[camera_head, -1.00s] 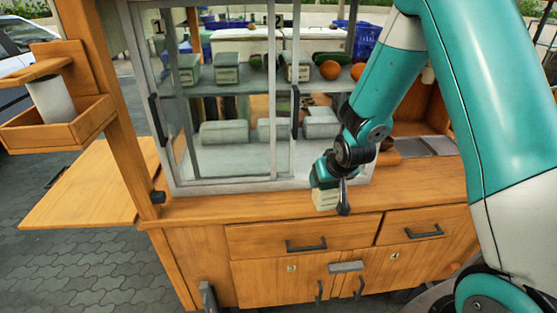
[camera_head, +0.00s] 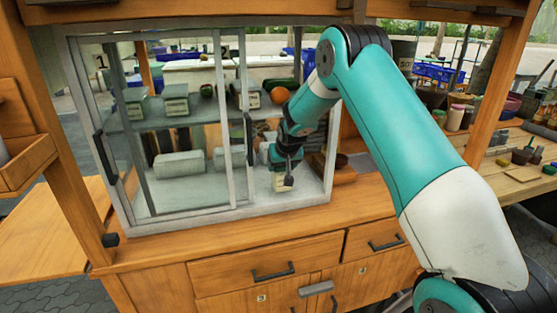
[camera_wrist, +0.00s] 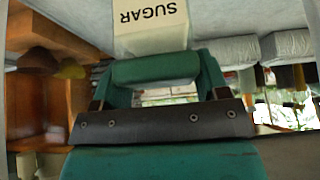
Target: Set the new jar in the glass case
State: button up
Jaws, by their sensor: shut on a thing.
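The new jar (camera_head: 281,182) is a small pale box hanging below my gripper (camera_head: 287,163). In the wrist view the jar (camera_wrist: 150,28) reads SUGAR, and my gripper (camera_wrist: 155,72) is shut on its end. The glass case (camera_head: 126,222) has a white frame, and its glass doors (camera_head: 190,190) are slid to the left. My gripper and the jar are at the open right part of the case, low near its floor. I cannot tell whether the jar touches the floor.
Grey labelled jars (camera_head: 175,102) and several fruits stand on the upper shelf (camera_head: 200,116). Grey jars (camera_head: 180,163) lie on the lower level to the left. The door's black handle (camera_head: 249,138) is close left of my gripper. Wooden drawers (camera_head: 268,262) are below.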

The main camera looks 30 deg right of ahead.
jog(key=w, duration=0.1)
jog(key=w+d+p, duration=0.1)
jog(key=w, duration=0.1)
jog(key=shift+r, duration=0.1)
jog(key=shift+w+f+p, duration=0.1)
jog(key=shift+f+p, duration=0.25)
jog(key=shift+f, duration=0.45)
jog(key=shift+f, duration=0.15)
jog(key=o, duration=1.1)
jog(key=shift+c, duration=0.2)
